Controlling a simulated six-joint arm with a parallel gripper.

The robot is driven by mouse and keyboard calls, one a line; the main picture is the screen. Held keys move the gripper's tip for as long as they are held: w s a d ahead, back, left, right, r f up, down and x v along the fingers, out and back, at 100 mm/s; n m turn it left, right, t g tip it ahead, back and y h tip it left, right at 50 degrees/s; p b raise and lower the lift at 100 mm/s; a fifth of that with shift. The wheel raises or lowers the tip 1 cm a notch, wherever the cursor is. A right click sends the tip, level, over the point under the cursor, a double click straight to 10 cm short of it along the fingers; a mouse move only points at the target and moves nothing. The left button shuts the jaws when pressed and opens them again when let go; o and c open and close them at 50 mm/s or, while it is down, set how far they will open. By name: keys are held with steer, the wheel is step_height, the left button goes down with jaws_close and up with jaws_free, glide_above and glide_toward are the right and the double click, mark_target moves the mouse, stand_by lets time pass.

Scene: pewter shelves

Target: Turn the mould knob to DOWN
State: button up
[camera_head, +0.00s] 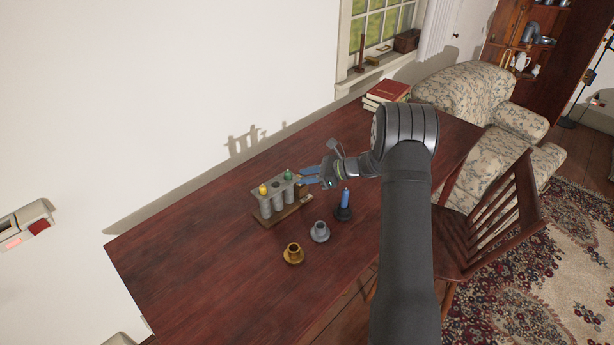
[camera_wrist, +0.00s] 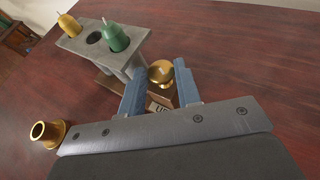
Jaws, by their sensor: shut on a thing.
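The grey candle mould (camera_head: 277,203) stands on a wooden base on the table. A yellow candle (camera_head: 263,190) and a green candle (camera_head: 289,175) sit in its outer tubes; the middle hole is empty. The round brass mould knob (camera_wrist: 161,71) is at the mould's end in the wrist view. My gripper (camera_head: 305,174) has its blue fingers on either side of the knob, shut on it. A label on the base (camera_wrist: 160,106), partly hidden between the fingers, seems to read "UP".
A blue candle (camera_head: 345,198) stands in a dark holder (camera_head: 343,214) near my arm. An empty grey holder (camera_head: 320,233) and an empty brass holder (camera_head: 293,254) stand in front of the mould. Red books (camera_head: 387,93) lie at the back. The table's left part is clear.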

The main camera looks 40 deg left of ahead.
steer(key=n+g+h, duration=0.2)
steer(key=n, duration=0.1)
steer(key=n+g+h, duration=0.1)
steer(key=h, duration=0.1)
steer(key=shift+w+a+n+g, duration=0.3)
steer(key=shift+w+a+g, duration=0.1)
steer(key=shift+w+a+n+g+h, duration=0.1)
steer(key=shift+n+g+h, duration=0.15)
steer(key=shift+n+h, duration=0.4)
steer(key=shift+s+a+n+g+h, duration=0.15)
steer(key=shift+n+g+h, duration=0.15)
steer(key=shift+n+h, duration=0.3)
steer(key=shift+w+a+n+g+h, duration=0.15)
steer(key=shift+n+g+h, duration=0.1)
steer(key=shift+n+h, duration=0.7)
steer(key=shift+h, duration=0.1)
steer(key=o, duration=1)
steer(key=shift+c, duration=0.2)
steer(key=shift+d+y, duration=0.1)
steer(key=shift+y, duration=0.3)
